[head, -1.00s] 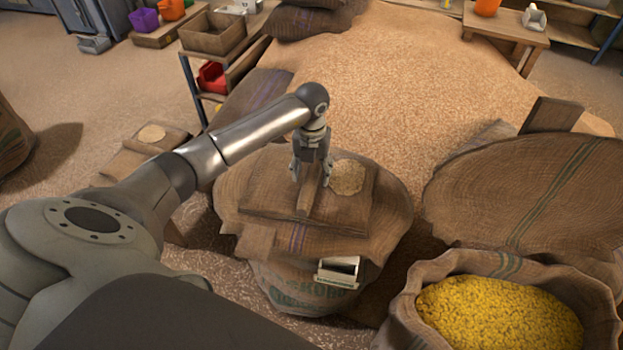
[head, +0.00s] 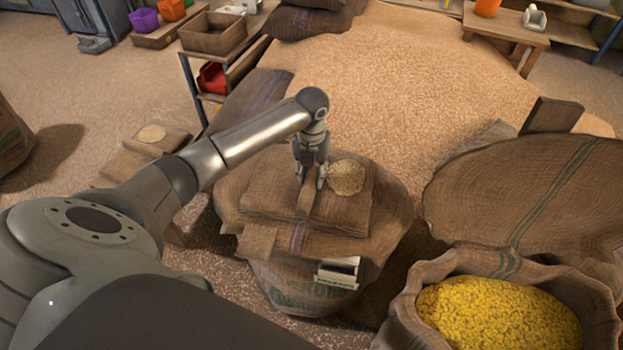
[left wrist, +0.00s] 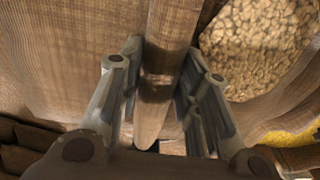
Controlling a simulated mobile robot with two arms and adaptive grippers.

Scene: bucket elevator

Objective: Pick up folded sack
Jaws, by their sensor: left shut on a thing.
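The folded sack (head: 262,191) is brown burlap and lies flat on top of a large round sack (head: 395,215). A raised ridge of cloth runs along its middle. My left gripper (head: 310,184) points down onto this ridge and is shut on it. In the left wrist view the fingers (left wrist: 163,105) stand on both sides of the rounded ridge (left wrist: 168,40). A small heap of pale grain (head: 346,177) lies on the folded sack just right of the gripper. My right gripper is not in view.
An open sack of yellow grain (head: 500,315) stands at the lower right. A large burlap-covered round top (head: 490,195) is behind it. A small pale box (head: 338,272) is at the near sack's front. A shelf (head: 215,40) stands at the back left.

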